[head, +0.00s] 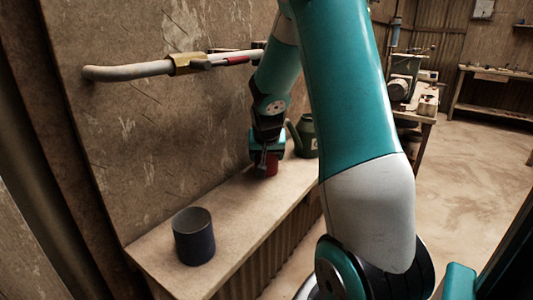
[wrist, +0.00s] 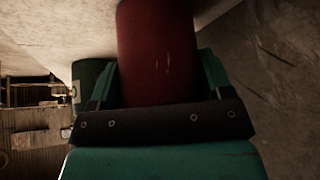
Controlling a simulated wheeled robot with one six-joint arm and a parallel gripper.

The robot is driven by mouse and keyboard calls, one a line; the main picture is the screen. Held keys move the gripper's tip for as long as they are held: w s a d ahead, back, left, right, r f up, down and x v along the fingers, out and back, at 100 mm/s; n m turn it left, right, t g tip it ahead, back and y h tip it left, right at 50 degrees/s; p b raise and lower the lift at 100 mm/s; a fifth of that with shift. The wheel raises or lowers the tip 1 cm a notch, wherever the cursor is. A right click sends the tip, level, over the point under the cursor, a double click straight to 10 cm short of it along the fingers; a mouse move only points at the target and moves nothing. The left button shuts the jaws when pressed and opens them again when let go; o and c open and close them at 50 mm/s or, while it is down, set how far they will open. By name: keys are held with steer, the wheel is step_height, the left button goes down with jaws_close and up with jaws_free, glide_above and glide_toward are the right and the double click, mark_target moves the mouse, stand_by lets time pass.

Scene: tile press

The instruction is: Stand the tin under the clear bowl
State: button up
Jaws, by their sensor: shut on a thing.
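A red cylinder, which looks like a tin (head: 271,166), is at the far part of the wall shelf. My gripper (head: 266,158) is shut on it. In the wrist view the red tin (wrist: 158,50) fills the space between the two green fingers (wrist: 158,85); its far end is cut off by the frame. I cannot tell whether its base touches the shelf. No clear bowl shows for certain; a small bluish upright cylinder (head: 396,32) hangs in the far background, too small to identify.
A dark blue open-topped cylinder (head: 194,238) stands on the near end of the shelf (head: 240,215). A green watering can (head: 307,138) stands just beyond my gripper. A pipe (head: 130,71) with a red-handled valve runs along the wall above. The middle of the shelf is clear.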

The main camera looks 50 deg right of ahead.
steer(key=shift+s+d, duration=0.15)
steer(key=shift+d, duration=0.2)
steer(key=shift+f, duration=0.2)
steer(key=o, duration=0.9)
steer(key=shift+r, duration=0.15)
steer(key=shift+a+r, duration=0.1)
steer(key=shift+r, duration=0.1)
steer(key=s+a, duration=0.2)
steer(key=a, duration=0.1)
steer(key=s+a+b, duration=0.1)
steer(key=s+a, duration=0.2)
steer(key=s+a+b, duration=0.1)
steer(key=s+a, duration=0.2)
steer(key=shift+s+a+r, duration=0.1)
steer(key=shift+a+r, duration=0.15)
steer(key=shift+r, duration=0.1)
